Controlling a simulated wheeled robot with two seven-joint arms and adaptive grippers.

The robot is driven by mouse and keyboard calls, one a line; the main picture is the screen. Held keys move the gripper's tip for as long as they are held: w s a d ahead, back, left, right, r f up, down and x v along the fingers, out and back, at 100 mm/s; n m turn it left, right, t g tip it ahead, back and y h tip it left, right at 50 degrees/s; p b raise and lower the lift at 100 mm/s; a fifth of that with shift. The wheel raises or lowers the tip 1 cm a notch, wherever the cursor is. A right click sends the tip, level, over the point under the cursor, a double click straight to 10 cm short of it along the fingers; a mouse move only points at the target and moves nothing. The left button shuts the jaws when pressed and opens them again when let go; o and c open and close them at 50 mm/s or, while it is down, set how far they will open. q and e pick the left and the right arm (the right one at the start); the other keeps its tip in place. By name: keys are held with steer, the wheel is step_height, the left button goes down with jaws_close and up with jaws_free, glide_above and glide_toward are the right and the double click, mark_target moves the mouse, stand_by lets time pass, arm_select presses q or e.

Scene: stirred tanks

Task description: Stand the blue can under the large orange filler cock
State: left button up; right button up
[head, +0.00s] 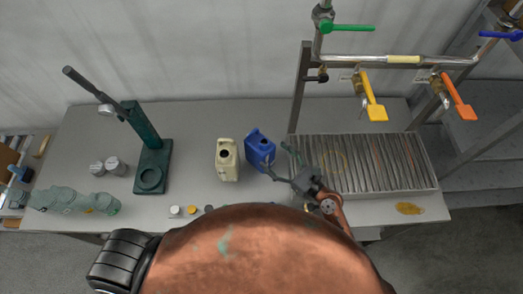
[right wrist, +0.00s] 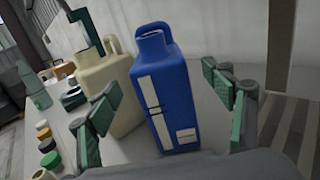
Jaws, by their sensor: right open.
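The blue can (head: 260,149) stands upright on the bench, left of the slatted grate. In the right wrist view the blue can (right wrist: 163,92) has white labels and a top handle. My right gripper (head: 279,163) is open and empty at the can's right front side; its fingers (right wrist: 165,108) appear on either side of the can, and I cannot tell whether they touch it. The orange filler cock (head: 462,97) hangs from the pipe at right above the grate (head: 365,163); a yellow cock (head: 374,99) hangs left of it. My left gripper is out of view.
A cream can (head: 227,159) stands close left of the blue can. A green press stand (head: 151,160), metal weights (head: 114,166) and green vessels (head: 70,200) are further left. Small caps lie along the front edge. A post (head: 300,88) rises at the grate's left end.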

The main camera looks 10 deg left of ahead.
mark_target(260, 145)
steer(key=shift+w+a+f, duration=0.25)
steer(key=shift+w+a, duration=0.15)
steer(key=shift+w, duration=0.05)
steer(key=shift+w+a+r, duration=0.1)
steer(key=shift+w+a, duration=0.15)
steer(key=shift+a, duration=0.2)
steer(key=shift+s+p+x, duration=0.1)
steer(key=shift+p+x, duration=0.2)
steer(key=shift+x, duration=1.15)
steer(key=shift+s+p+x, duration=0.15)
steer(key=shift+p+x, duration=0.15)
steer(key=shift+x, duration=1.15)
steer(key=shift+r, duration=0.1)
steer(key=shift+c, duration=0.2)
